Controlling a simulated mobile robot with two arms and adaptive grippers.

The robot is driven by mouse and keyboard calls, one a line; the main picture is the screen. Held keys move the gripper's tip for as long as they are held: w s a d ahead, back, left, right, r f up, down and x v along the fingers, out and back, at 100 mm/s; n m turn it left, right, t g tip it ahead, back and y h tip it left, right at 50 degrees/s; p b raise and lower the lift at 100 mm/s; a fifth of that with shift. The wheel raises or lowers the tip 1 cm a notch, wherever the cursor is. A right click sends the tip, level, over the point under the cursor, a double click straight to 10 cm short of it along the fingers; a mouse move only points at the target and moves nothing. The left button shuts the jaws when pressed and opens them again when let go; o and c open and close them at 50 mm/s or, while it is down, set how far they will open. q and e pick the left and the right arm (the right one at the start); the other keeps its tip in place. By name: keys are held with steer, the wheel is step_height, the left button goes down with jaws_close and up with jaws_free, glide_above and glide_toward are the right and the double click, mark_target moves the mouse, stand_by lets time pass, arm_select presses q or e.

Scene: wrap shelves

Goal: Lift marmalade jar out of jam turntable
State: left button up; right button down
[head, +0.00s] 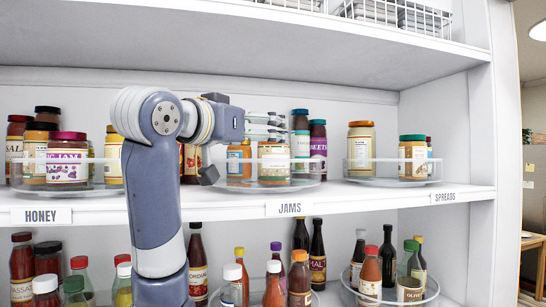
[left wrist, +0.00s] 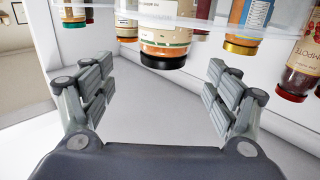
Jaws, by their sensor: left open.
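The jam turntable (head: 311,174) is a clear round tray above the JAMS label, holding several jars. An orange-brown jar with a cream label (head: 274,162) stands at its front and may be the marmalade; its name is unreadable. My left gripper (head: 268,127) covers its lid in the head view. The left wrist view is upside down and shows a jar with a dark lid (left wrist: 164,56), centred beyond the open, empty fingers (left wrist: 160,70). The fingers do not touch it. My right gripper is out of view.
The honey turntable (head: 30,187) is to the left, with a purple-lidded jar (head: 67,160) on it. The spreads turntable (head: 385,180) is to the right. An upper shelf (head: 300,40) hangs above, and bottles (head: 317,255) crowd the shelf below.

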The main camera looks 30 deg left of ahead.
arm_select(q)
steer(key=w+p, duration=0.1)
steer(key=w, duration=0.1)
steer(key=w+p, duration=0.1)
steer(key=w, duration=0.1)
steer(key=w+a+p, duration=0.1)
steer(key=w+p, duration=0.1)
steer(key=w, duration=0.1)
steer(key=shift+r, duration=0.15)
steer(key=shift+w, duration=0.5)
steer(key=shift+f, duration=0.2)
steer(key=c, duration=1.7)
jaws_close()
steer(key=shift+r, duration=0.1)
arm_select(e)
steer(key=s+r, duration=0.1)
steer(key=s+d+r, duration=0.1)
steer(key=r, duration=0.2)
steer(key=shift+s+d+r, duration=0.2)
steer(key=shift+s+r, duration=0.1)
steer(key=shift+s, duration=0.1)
